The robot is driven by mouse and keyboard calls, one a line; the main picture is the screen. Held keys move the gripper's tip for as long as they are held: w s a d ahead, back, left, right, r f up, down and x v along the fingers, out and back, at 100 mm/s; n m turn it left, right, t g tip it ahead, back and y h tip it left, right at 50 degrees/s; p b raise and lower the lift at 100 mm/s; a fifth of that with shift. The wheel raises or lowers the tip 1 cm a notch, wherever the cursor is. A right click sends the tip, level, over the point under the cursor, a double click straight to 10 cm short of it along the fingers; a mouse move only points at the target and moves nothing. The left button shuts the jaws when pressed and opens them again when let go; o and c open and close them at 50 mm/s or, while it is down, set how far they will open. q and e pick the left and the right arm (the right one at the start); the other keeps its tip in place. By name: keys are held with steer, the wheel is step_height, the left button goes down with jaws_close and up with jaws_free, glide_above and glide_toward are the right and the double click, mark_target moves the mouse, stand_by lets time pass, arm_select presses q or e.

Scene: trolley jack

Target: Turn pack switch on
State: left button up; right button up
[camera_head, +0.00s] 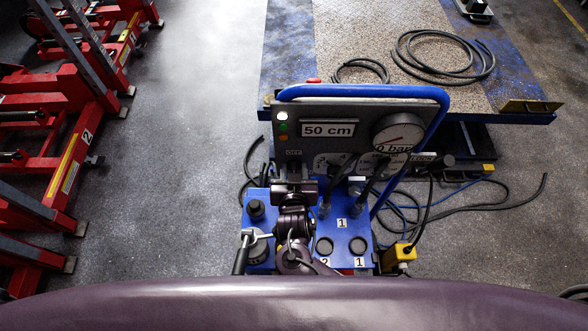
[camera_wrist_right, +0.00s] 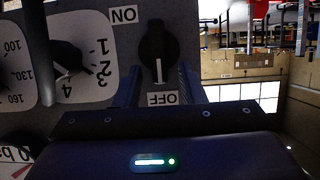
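The pack switch is a black rotary knob (camera_wrist_right: 158,52) on the dark panel in the right wrist view. No contact with the knob is visible. In the head view my right gripper (camera_head: 293,183) is in front of the left part of the control panel (camera_head: 345,117), and the knob cannot be made out there. My left gripper is not in view.
The panel carries a 50 cm display (camera_head: 328,128), a round gauge (camera_head: 398,132) and small lights. Dial knobs (camera_wrist_right: 72,60) sit beside the switch. A blue tube frame (camera_head: 362,91) surrounds the panel. Levers and a blue valve block (camera_head: 340,235) stand below. Red jacks (camera_head: 75,150) are left.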

steer(key=shift+c, duration=0.2)
steer(key=c, duration=0.7)
jaws_close()
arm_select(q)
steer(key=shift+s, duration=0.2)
